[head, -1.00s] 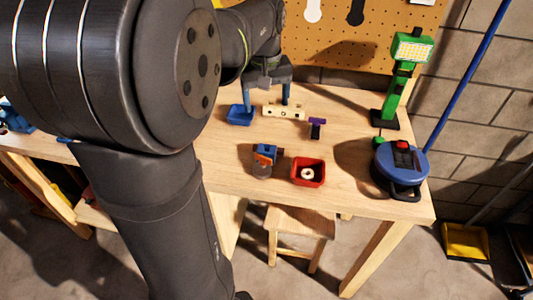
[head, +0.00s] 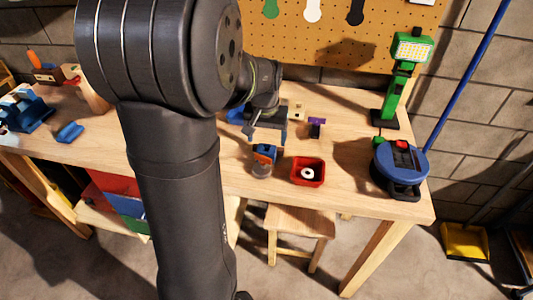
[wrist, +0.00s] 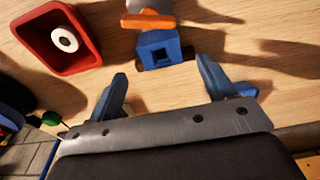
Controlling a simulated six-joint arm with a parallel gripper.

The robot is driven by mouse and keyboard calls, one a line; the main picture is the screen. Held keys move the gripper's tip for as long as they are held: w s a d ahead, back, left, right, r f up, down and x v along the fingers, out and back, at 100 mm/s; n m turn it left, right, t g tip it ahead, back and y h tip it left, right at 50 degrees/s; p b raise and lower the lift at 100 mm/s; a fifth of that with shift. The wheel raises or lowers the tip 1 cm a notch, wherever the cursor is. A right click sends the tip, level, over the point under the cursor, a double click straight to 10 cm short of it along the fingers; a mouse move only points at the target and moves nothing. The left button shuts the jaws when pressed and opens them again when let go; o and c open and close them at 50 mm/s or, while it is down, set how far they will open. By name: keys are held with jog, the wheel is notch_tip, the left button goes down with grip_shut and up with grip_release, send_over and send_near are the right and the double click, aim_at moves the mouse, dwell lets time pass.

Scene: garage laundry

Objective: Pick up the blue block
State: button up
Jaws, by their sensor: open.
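A blue block (head: 267,148) with a square hole in its face stands on the workbench, an orange piece (head: 263,159) right against it. In the wrist view the blue block (wrist: 158,50) is at top centre, beyond the fingertips and roughly between their lines. My gripper (head: 266,136) is open and empty, just behind the block in the head view; its two blue fingers (wrist: 162,82) show apart in the wrist view, with bare wood between them. Whether the block and orange piece touch is unclear.
A red bin (head: 307,172) holding a white ring stands right of the block. A purple-topped piece (head: 316,127) is behind the bin. A blue reel (head: 400,168) and green lamp (head: 396,85) stand further right. Another blue piece (head: 70,132) lies far left on the bench (head: 350,190).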

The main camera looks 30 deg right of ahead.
aim_at(267, 149)
jog(key=shift+w+d+f, duration=0.1)
jog(key=shift+w+f, duration=0.05)
jog(key=shift+f, duration=1.45)
jog(key=shift+w+d+f, duration=0.1)
jog(key=shift+f, duration=1.45)
jog(key=c, duration=1.1)
